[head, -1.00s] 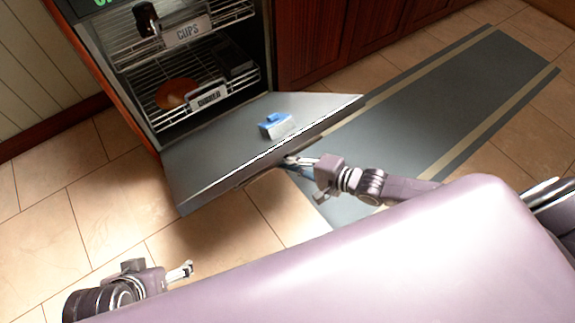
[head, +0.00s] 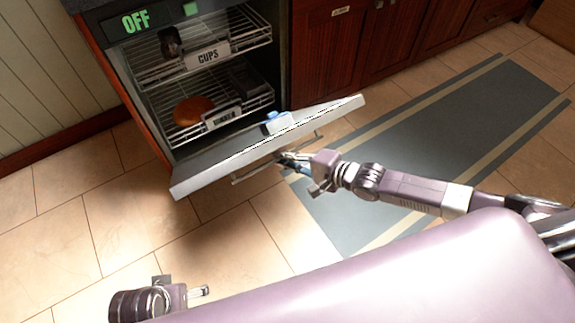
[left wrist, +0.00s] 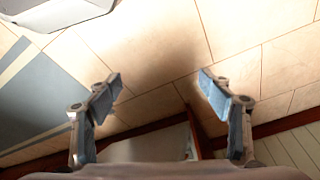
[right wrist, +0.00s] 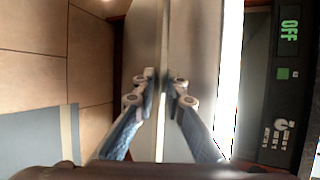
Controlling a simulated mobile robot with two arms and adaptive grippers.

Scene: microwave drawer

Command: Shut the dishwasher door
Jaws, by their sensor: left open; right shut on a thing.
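The dishwasher door (head: 205,172) is partly open in the head view, sloping up and outward from the dishwasher's front. A bar handle (head: 247,177) runs along its outer face. My right gripper (head: 283,160) is at the middle of this handle, below the door's top edge. In the right wrist view my right gripper (right wrist: 161,85) is shut on the handle (right wrist: 160,130), with a finger on each side. My left gripper (head: 203,291) is low in the head view, away from the door. In the left wrist view it (left wrist: 160,80) is open and empty above the floor.
Two wire racks, marked CUPS (head: 207,55) and a partly blurred label (head: 222,117), sit inside the dishwasher. A blue-topped block (head: 278,122) is on the door's inner side. A grey mat (head: 430,150) covers floor at right. Tiles at left are clear.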

